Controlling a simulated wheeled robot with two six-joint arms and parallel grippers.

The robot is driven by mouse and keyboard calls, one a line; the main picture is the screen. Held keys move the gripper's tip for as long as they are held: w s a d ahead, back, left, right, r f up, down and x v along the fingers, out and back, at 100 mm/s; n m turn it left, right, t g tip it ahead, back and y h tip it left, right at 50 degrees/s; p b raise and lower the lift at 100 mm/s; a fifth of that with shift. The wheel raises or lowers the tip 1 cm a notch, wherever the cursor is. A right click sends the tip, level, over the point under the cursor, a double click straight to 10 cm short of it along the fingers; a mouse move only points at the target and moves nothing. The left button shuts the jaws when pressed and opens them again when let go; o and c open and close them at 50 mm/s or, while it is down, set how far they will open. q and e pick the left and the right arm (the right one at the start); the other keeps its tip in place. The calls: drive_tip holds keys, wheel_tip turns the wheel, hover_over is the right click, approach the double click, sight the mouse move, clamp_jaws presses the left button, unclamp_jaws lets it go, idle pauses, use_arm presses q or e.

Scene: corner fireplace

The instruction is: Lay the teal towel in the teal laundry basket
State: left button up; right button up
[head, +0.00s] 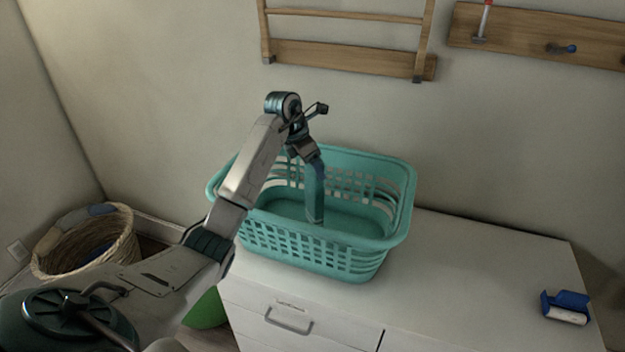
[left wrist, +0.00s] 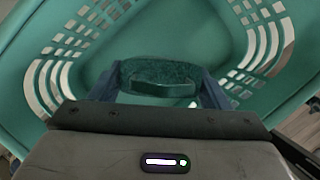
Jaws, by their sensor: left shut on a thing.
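The teal laundry basket (head: 372,243) stands upright on a white cabinet, with slotted side walls and an open top. My left gripper (head: 313,160) points down into the basket and is shut on the teal towel (head: 315,195), which hangs from the fingers as a narrow strip inside the basket. In the left wrist view the towel (left wrist: 160,78) shows as a dark, fuzzy bundle between the blue fingers, with the basket (left wrist: 190,28) around it. I cannot tell whether the towel's lower end touches the basket floor. My right gripper is not in view.
The white cabinet top (head: 470,270) is clear right of the basket, apart from a blue and white object (head: 566,307) near its right end. A wooden rack (head: 345,55) and a peg board (head: 530,32) hang on the wall. A wicker basket (head: 88,240) stands at the left.

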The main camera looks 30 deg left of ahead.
sight(312, 176)
use_arm(q)
wheel_tip(312, 176, down, 4)
drive_tip(key=shift+d+r+p, duration=0.1)
drive_tip(key=shift+r+p, duration=0.05)
drive_tip(key=shift+p, duration=0.65)
drive_tip(key=shift+f, duration=0.35)
drive_tip(key=o, duration=1.5)
